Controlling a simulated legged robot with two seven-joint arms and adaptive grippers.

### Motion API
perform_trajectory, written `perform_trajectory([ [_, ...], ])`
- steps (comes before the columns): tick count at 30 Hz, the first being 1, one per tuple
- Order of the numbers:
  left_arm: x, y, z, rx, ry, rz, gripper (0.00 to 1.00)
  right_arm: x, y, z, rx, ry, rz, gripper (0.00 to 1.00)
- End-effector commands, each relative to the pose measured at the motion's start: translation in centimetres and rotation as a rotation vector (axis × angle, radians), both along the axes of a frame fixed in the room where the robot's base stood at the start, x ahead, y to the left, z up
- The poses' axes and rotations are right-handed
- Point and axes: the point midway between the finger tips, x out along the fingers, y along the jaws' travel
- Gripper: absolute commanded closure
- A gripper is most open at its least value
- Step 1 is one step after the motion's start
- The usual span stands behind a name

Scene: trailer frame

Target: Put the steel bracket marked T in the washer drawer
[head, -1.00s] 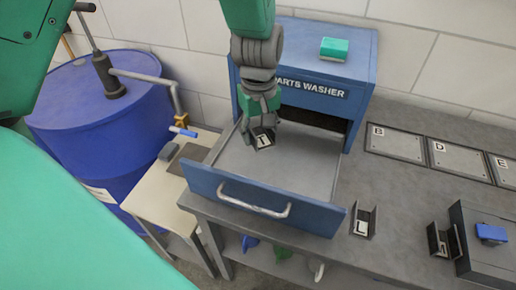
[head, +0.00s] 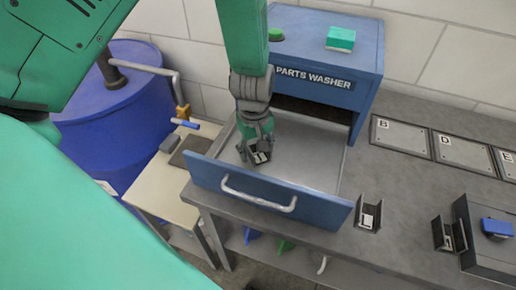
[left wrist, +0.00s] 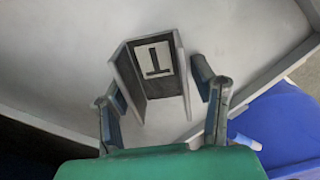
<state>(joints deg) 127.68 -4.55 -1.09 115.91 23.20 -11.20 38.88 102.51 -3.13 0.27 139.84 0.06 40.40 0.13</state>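The steel bracket marked T (head: 260,156) is a small dark U-shaped piece with a white label. It lies inside the open washer drawer (head: 315,165), toward its left side. The left wrist view shows the bracket (left wrist: 152,70) against the pale drawer floor, its T label facing the camera. My left gripper (head: 256,145) is just above it in the drawer. In the left wrist view its fingers (left wrist: 162,100) are spread on both sides of the bracket, with a gap on the right; the left finger is very close to the bracket's edge. My right gripper is not in view.
The blue parts washer (head: 330,55) stands behind the drawer. Another bracket marked L (head: 369,214) and one more bracket (head: 448,234) stand on the bench, beside a grey box (head: 485,255). Lettered plates (head: 462,152) lie at right. A blue drum (head: 110,120) is at left.

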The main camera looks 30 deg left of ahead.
Motion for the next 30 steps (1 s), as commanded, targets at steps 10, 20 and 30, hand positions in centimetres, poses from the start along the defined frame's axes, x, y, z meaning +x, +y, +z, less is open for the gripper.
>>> perform_trajectory([
  [10,0.1,-0.6,0.3,0.007,-0.001,-0.003,0.36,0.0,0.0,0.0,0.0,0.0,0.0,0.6],
  [20,0.0,-0.1,5.3,0.002,-0.004,-0.002,0.36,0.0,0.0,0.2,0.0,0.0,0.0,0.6],
  [30,-0.1,-0.2,11.2,0.004,-0.001,-0.002,0.36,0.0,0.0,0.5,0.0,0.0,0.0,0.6],
])
